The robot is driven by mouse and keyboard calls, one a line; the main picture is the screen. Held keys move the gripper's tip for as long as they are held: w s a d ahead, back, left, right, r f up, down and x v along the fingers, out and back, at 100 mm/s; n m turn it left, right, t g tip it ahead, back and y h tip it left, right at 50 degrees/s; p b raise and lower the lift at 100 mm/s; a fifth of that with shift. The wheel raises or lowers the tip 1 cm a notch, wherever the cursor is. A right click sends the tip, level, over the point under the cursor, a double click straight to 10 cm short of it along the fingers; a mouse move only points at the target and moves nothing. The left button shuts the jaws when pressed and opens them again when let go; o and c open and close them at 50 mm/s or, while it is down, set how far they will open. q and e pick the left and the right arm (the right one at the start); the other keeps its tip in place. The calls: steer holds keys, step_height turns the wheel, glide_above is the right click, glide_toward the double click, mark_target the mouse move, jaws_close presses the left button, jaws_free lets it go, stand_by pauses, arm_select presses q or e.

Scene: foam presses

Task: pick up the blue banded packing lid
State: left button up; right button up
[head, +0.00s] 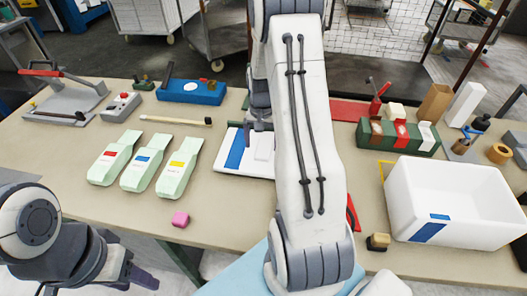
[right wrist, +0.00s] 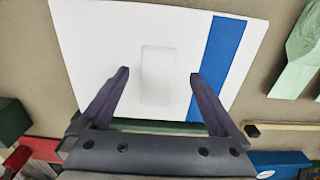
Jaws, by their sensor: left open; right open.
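The blue banded packing lid (head: 225,168) is a flat white panel with a blue stripe, lying on the table and partly hidden by my right arm in the head view. In the right wrist view the lid (right wrist: 105,45) fills the upper middle, with a raised white grip (right wrist: 158,75) at its centre. My right gripper (right wrist: 158,73) is open over the lid, its fingers on either side of the grip in the picture. I cannot tell whether they touch the lid. My left gripper (head: 138,277) is open and empty, low at the left, in front of the table.
A white bin (head: 450,200) with a blue patch stands at the right. A blue press (head: 192,92) and a green rack (head: 397,142) flank the lid further back.

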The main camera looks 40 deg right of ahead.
mark_target(263, 153)
steer(key=f, duration=0.3)
steer(key=shift+s+f, duration=0.15)
steer(key=shift+s, duration=0.05)
steer(key=c, duration=1.4)
